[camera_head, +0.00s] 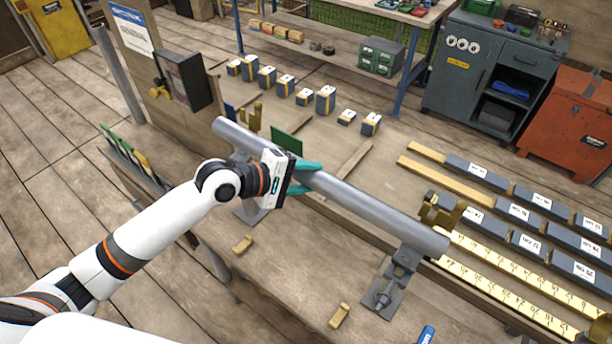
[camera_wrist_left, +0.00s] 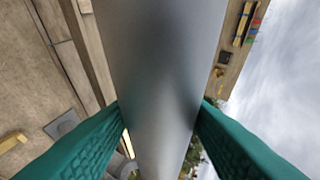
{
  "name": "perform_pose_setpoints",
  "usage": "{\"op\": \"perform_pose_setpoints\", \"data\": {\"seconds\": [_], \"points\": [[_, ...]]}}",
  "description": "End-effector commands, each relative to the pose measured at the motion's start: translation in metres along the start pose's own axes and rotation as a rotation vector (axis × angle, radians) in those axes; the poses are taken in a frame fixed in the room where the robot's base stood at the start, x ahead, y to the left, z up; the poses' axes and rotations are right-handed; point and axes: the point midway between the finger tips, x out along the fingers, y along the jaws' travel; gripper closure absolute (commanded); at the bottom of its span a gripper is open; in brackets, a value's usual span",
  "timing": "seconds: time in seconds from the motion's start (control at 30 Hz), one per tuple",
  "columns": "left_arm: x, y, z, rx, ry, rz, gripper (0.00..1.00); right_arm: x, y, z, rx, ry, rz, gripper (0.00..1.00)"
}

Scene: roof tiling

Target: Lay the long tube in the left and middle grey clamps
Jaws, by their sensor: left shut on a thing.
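The long grey tube (camera_head: 370,200) runs slantwise across the bench, from upper left to lower right. My left gripper (camera_head: 304,178) is shut on it near its middle, with teal fingers either side. The tube also fills the middle of the left wrist view (camera_wrist_left: 165,60) between the fingers (camera_wrist_left: 160,125). A grey clamp (camera_head: 393,284) stands under the tube's right end; I cannot tell whether the tube touches it. Another grey clamp (camera_head: 250,213) shows below the tube to the left, mostly hidden by my left arm. My right gripper is not in view.
Brass brackets (camera_head: 441,211) stand behind the tube. Small wooden blocks (camera_head: 339,315) lie on the bench front. Dark labelled blocks and a yellow measuring strip (camera_head: 510,285) lie at right. A dark box (camera_head: 184,79) is mounted on a post at the back left.

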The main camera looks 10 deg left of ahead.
Motion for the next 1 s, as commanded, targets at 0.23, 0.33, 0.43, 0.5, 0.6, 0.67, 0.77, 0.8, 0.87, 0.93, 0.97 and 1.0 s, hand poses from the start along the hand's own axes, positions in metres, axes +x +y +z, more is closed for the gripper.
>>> {"op": "perform_pose_setpoints", "data": {"seconds": [0.23, 0.33, 0.43, 0.5, 0.6, 0.67, 0.77, 0.8, 0.87, 0.93, 0.97, 1.0], "points": [[0.004, 0.006, 0.002, 0.003, 0.000, -0.009, 1.00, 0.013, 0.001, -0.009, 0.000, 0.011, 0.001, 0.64], [0.005, 0.009, 0.002, 0.003, 0.000, -0.009, 1.00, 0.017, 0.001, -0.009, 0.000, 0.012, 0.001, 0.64], [0.007, 0.012, 0.003, 0.003, 0.000, -0.009, 1.00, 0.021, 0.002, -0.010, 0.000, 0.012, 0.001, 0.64], [0.008, 0.014, 0.004, 0.003, 0.000, -0.009, 1.00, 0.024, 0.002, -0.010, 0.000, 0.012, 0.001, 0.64], [0.009, 0.017, 0.004, 0.003, 0.000, -0.009, 1.00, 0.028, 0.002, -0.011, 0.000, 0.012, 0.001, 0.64], [0.010, 0.019, 0.005, 0.003, 0.000, -0.009, 1.00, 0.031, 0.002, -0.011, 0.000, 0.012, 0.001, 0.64], [0.012, 0.022, 0.005, 0.001, 0.000, -0.009, 1.00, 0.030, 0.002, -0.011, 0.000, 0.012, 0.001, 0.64], [0.012, 0.023, 0.005, 0.002, 0.000, -0.009, 1.00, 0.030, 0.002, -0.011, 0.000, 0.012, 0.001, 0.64], [0.014, 0.025, 0.006, 0.002, 0.000, -0.009, 1.00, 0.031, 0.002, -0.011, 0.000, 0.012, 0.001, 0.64], [0.015, 0.028, 0.006, 0.002, 0.001, -0.009, 1.00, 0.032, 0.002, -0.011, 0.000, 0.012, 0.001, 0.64], [0.015, 0.029, 0.006, 0.001, 0.001, -0.009, 1.00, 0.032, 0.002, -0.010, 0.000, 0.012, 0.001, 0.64], [0.016, 0.031, 0.007, 0.001, 0.001, -0.009, 1.00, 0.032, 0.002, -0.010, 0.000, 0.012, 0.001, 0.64]]}}
